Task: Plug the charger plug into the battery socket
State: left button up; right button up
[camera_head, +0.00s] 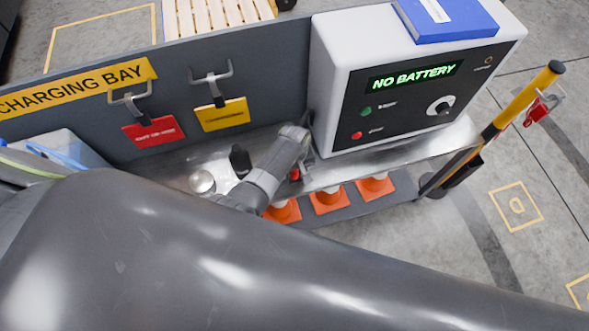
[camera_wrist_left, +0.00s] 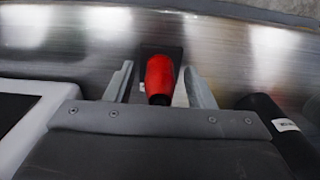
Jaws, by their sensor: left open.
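A red-handled piece, which looks like the charger plug (camera_wrist_left: 160,78), stands on a dark base on the metal shelf in the left wrist view. In the head view only a small red bit (camera_head: 295,174) of it shows beside my left gripper (camera_head: 304,168). My left gripper's fingers (camera_wrist_left: 160,88) are open, one on each side of the red handle, with gaps visible. The charger (camera_head: 415,85) is a white box with a dark front reading "NO BATTERY". I cannot make out the battery socket. My right gripper is not in view.
A black cylinder (camera_wrist_left: 280,130) with a white label lies close to my left gripper. A silver round object (camera_head: 201,181) is on the shelf. Red (camera_head: 153,132) and yellow (camera_head: 222,114) tags hang on the back panel. Orange cones (camera_head: 330,199) stand below. A yellow-black post (camera_head: 520,100) is at right.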

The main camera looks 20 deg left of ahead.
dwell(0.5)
pick_arm(q)
grip_shut()
dwell(0.3)
jog(key=shift+r+p, duration=0.1)
jog(key=shift+p, duration=0.2)
jog(key=shift+r+p, duration=2.95)
jog(key=shift+p, duration=0.1)
